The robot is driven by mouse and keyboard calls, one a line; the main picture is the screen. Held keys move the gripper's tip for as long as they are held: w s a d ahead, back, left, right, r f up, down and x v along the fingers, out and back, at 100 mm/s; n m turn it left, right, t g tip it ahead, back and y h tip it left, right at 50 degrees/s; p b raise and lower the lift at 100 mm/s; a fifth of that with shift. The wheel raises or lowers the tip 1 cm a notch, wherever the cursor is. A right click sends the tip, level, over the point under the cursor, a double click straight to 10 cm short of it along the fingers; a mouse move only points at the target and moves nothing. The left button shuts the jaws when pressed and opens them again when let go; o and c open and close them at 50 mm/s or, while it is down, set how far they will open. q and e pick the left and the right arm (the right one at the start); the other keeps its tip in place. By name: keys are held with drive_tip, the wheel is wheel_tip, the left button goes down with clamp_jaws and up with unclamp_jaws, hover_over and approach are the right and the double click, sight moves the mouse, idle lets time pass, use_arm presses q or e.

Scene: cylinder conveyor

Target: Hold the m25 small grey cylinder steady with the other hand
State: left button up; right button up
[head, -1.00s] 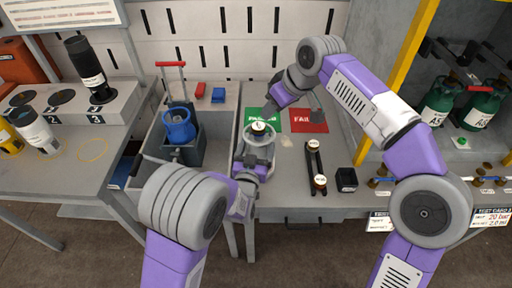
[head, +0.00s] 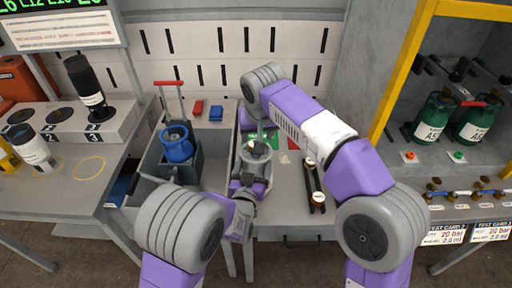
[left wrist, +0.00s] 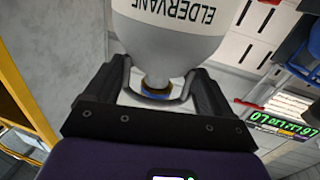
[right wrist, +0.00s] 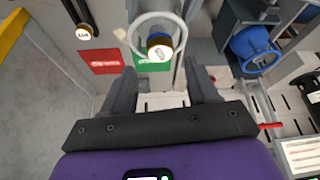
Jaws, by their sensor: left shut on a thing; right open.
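The small grey cylinder (head: 254,151) stands upright near the left edge of the grey bench, with a pale collar ring around its top. In the left wrist view its body (left wrist: 170,30) shows the word ELDERVANE. My left gripper (left wrist: 160,88) is shut on its neck end, one finger on each side. In the right wrist view the cylinder's collar (right wrist: 140,22) surrounds a brass-rimmed cap (right wrist: 159,46). My right gripper (right wrist: 160,72) is open and empty, its fingers pointing at the collar. Whether it touches the cylinder I cannot tell. My right arm partly hides it in the head view.
A green mat (right wrist: 152,62) and a red FAIL mat (right wrist: 93,57) lie beside the cylinder. A blue cylinder (head: 177,143) sits in a grey bin on the left. Green cylinders (head: 434,118) stand in the right cabinet.

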drive_tip(key=x, duration=0.8)
drive_tip(key=shift+w+d+f, duration=0.1)
drive_tip(key=shift+w+f, duration=0.05)
drive_tip(key=shift+w, duration=0.2)
drive_tip(key=c, duration=1)
drive_tip(key=shift+o, duration=0.2)
wheel_tip(320, 180, up, 9)
drive_tip(key=shift+r, duration=0.25)
drive_tip(key=shift+s+f, duration=0.1)
drive_tip(key=shift+f, duration=2.15)
